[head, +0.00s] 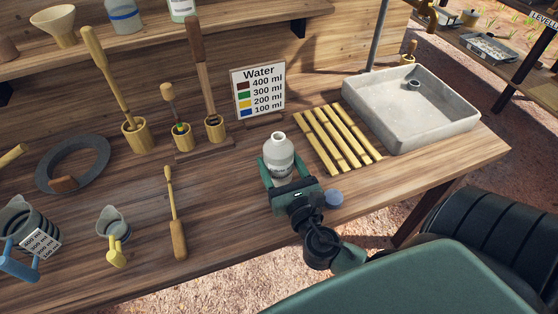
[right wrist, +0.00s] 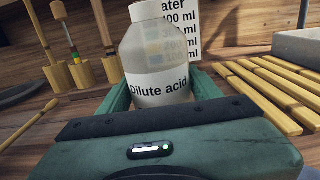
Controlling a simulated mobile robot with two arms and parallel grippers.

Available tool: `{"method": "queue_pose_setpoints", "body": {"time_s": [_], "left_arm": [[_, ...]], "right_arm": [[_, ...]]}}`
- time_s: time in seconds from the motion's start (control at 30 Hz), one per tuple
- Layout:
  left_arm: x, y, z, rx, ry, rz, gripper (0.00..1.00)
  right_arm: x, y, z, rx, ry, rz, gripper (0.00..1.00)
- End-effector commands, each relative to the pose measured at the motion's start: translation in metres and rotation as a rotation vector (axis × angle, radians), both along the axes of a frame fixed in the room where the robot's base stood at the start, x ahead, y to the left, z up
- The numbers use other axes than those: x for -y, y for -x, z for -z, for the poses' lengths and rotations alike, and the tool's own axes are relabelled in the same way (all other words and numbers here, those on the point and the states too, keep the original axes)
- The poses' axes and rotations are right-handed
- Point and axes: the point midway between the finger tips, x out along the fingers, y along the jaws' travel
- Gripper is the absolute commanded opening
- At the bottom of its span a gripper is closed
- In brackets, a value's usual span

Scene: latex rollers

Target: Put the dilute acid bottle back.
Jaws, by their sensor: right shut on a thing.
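The dilute acid bottle (head: 279,158) is pale and translucent, with an open white neck. It stands upright over the worktable, left of the yellow slats. Its label reads "Dilute acid" in the right wrist view (right wrist: 158,85). My right gripper (head: 283,178) is shut on the bottle's lower body, a green finger on each side. Whether the bottle's base touches the table is hidden by the gripper. A small blue cap-like disc (head: 333,198) shows just right of the gripper. My left gripper is not in view.
A shelf (head: 200,27) above the table holds a blue-banded bottle (head: 124,17) and a green-labelled bottle (head: 183,10). The Water sign (head: 258,92) stands behind my gripper. Yellow slats (head: 335,138) and a grey sink (head: 405,128) lie right. Jugs (head: 35,235) and wooden tools stand left.

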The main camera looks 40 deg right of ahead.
Motion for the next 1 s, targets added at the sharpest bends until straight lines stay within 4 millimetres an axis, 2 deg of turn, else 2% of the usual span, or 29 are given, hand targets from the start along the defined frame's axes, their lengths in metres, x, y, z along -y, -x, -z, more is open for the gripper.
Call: {"method": "queue_pose_setpoints", "body": {"time_s": [0.37,0.83,0.87,0.9,0.93,1.0], "left_arm": [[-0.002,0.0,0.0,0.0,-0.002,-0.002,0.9],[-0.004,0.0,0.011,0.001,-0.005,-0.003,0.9],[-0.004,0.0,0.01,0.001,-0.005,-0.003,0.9],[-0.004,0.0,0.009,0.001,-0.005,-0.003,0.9],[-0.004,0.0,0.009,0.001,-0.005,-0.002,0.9],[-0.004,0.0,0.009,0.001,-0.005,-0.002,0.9]], "right_arm": [[0.0,0.0,-0.001,0.002,0.0,0.0,0.09],[0.0,0.0,0.013,0.001,0.0,0.0,0.09],[0.0,0.0,0.012,0.002,0.0,0.0,0.72],[0.0,0.0,0.011,0.001,0.0,0.0,0.84],[0.0,0.0,0.011,0.001,0.0,0.0,0.9],[0.0,0.0,0.011,0.001,0.0,0.0,0.9]]}}
